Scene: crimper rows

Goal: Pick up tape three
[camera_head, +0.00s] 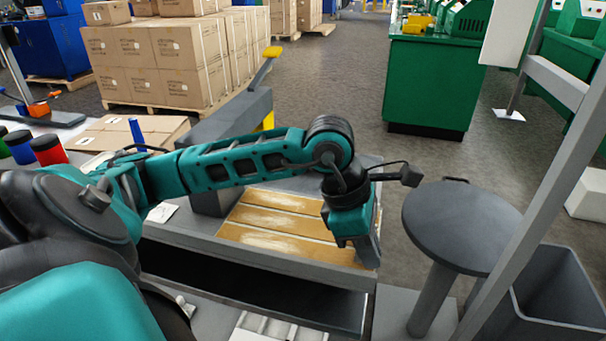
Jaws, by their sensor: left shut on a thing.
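My left gripper (368,254) hangs down at the front right corner of a grey bench (190,234), at the right end of several tan strips with pale worn patches (278,220). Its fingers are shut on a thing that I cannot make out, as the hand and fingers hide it. I cannot tell which thing is tape three; no label for it can be read. My right gripper is out of view.
A round dark stool-like top (462,222) and a grey bin (560,300) stand right of the gripper, behind a slanted grey post (545,190). Black-topped red (48,154) and blue (20,150) cylinders stand at left. Stacked cartons (150,65) are behind. Open floor (330,80) lies beyond.

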